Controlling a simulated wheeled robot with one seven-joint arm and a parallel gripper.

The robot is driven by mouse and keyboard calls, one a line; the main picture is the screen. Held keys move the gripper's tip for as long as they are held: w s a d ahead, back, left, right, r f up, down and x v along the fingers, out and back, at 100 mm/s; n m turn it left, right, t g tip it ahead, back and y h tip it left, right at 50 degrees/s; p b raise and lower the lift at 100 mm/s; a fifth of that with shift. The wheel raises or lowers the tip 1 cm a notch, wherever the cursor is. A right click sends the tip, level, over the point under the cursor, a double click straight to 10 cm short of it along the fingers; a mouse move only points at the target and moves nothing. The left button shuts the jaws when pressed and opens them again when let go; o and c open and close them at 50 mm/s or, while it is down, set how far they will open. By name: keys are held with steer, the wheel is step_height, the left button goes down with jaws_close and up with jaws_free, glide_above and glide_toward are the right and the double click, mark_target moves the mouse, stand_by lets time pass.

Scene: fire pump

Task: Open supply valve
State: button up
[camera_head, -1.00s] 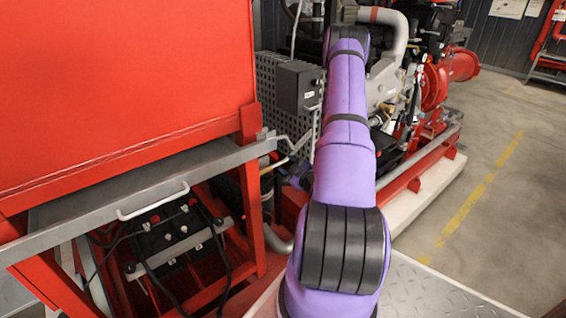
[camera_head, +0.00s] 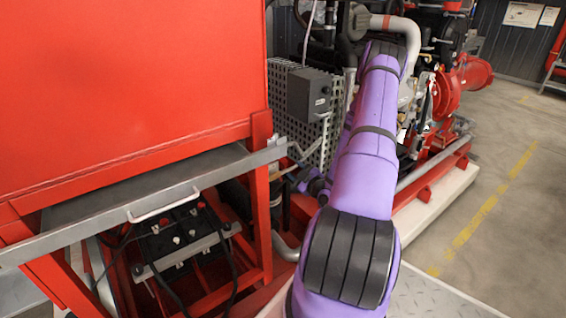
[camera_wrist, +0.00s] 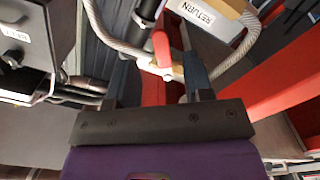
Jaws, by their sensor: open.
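In the wrist view, my gripper (camera_wrist: 160,78) is open, with one dark finger on each side of a red valve lever (camera_wrist: 160,45). The lever lies between the fingers; I cannot tell whether either finger touches it. A metal fitting (camera_wrist: 167,73) sits beside the lever on a braided hose (camera_wrist: 112,35). No label reading "supply" is legible. In the head view, my purple arm reaches toward the engine, and the gripper and lever cannot be made out there.
A dark grey box (camera_head: 309,95) stands by a perforated guard (camera_head: 283,110), left of my arm. A large red tank (camera_head: 130,90) and its grey shelf (camera_head: 130,195) fill the left. A red pipe (camera_head: 465,78) is farther back. Open floor (camera_head: 510,220) lies on the right.

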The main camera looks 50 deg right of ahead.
mark_target(286, 164)
steer(key=x, duration=0.8)
steer(key=shift+w, duration=0.3)
jaws_close()
